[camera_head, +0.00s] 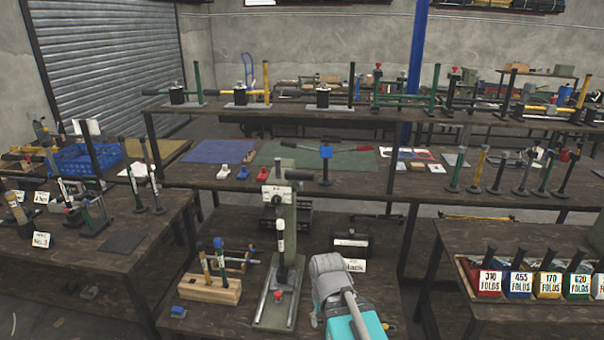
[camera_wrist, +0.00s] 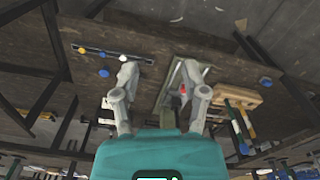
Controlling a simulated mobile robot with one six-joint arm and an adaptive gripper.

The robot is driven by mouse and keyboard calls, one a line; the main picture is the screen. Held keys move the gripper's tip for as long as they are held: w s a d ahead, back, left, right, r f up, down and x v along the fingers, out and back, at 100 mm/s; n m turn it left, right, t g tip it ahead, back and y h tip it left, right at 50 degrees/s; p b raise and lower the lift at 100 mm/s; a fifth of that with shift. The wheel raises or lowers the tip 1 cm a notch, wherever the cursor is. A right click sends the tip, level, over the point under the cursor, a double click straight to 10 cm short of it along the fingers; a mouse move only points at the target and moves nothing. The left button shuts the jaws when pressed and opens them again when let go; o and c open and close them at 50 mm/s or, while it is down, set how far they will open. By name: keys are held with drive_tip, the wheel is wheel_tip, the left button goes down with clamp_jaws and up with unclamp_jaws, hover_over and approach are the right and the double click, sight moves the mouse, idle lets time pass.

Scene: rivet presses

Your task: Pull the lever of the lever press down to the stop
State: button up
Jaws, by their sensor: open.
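The lever press (camera_head: 291,240) stands on the low middle bench, with a grey-green column and a base plate carrying bright rails. Its head has a pale label and a dark knob-like end (camera_head: 299,174) at the upper right, apparently the lever's end, seen nearly end-on. A ram with a white label hangs below the head, and a small red part is near the base. In the wrist view the press (camera_wrist: 181,88) shows beyond my gripper (camera_wrist: 163,82), whose two grey fingers are spread and empty. In the head view my teal and grey arm is right of the press; its fingers are not clear.
A wooden block with upright tools (camera_head: 210,288) stands left of the press. A dark box (camera_head: 351,244) with a sign is behind my arm. Colored bins (camera_head: 520,284) are on the right bench. A long bench with more tools runs behind the press head.

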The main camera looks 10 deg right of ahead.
drive_tip(key=shift+o, duration=1.4)
drive_tip(key=shift+w+r+p, duration=0.3)
drive_tip(key=shift+p, duration=0.05)
drive_tip(key=w+d+r+m+t+y+p, duration=0.15)
drive_tip(key=w+r+m+y+p, duration=0.55)
drive_tip(key=w+r+m+p, duration=0.75)
drive_tip(key=w+d+r+m+t+y+p, duration=0.1)
drive_tip(key=w+d+r+m+y+p, duration=0.2)
drive_tip(key=r, duration=0.6)
drive_tip(key=w+d+r+m+t+y+p, duration=0.1)
drive_tip(key=w+d+r+m+y+p, duration=0.2)
drive_tip(key=w+d+r, duration=0.3)
wheel_tip(320, 180, up, 4)
drive_tip(key=shift+w+d+f+m+t+p, duration=0.1)
drive_tip(key=shift+w+d+m+t+p, duration=0.2)
drive_tip(key=shift+w+m+p, duration=0.3)
drive_tip(key=shift+a, duration=0.2)
